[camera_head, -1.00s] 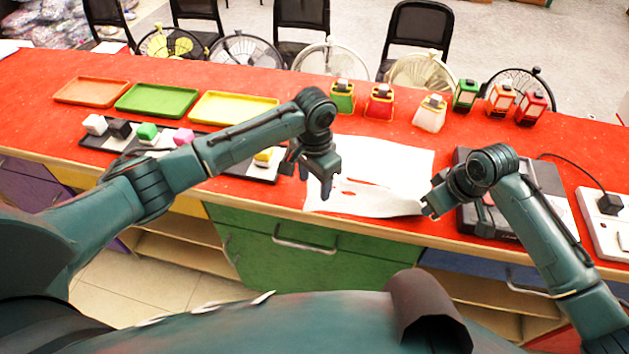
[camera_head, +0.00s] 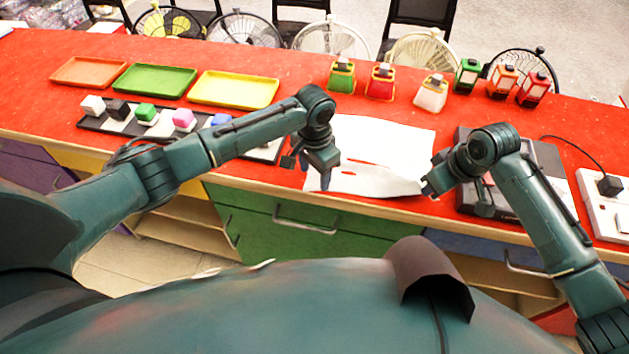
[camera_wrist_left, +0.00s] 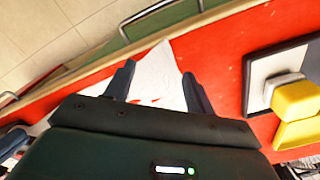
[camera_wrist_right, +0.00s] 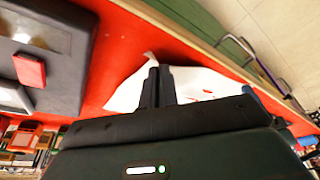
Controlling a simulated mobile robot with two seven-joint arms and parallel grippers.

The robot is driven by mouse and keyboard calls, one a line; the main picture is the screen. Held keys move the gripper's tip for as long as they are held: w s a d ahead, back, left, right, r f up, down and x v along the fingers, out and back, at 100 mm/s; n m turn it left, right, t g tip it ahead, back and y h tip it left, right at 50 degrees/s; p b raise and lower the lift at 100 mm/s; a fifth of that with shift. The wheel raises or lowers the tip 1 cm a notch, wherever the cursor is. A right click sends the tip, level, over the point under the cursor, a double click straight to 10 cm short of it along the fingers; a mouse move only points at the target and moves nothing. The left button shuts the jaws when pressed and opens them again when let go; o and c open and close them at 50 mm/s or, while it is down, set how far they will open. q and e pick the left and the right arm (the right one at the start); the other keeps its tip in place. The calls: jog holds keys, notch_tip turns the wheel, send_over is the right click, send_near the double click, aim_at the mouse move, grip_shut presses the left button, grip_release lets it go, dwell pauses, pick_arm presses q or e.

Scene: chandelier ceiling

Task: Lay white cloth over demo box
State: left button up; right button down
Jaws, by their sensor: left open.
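The white cloth (camera_head: 385,140) lies on the red counter, its front part rumpled, with red showing through gaps. My left gripper (camera_head: 308,172) is open over its front left part. In the left wrist view, the cloth (camera_wrist_left: 155,78) shows between the spread fingers (camera_wrist_left: 157,72). My right gripper (camera_head: 428,188) is at the cloth's front right corner. In the right wrist view its fingers (camera_wrist_right: 156,72) are close together, with the cloth (camera_wrist_right: 125,92) peaking at their tips. A dark box (camera_head: 548,180), apparently the demo box, sits right of the cloth, partly hidden by my right arm.
Orange, green and yellow trays (camera_head: 235,102) stand at back left, behind a board with coloured blocks (camera_head: 183,118). Several small lanterns (camera_head: 430,92) stand behind the cloth. A white power strip (camera_head: 600,200) is at far right. The counter's front edge runs just before the cloth.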

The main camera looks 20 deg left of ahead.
pick_arm(q)
jog(key=shift+f, duration=0.6)
jog(key=shift+s+a+f, duration=0.15)
jog(key=shift+a+f, duration=0.05)
grip_shut()
dwell(1.0)
jog(key=shift+r, duration=2.65)
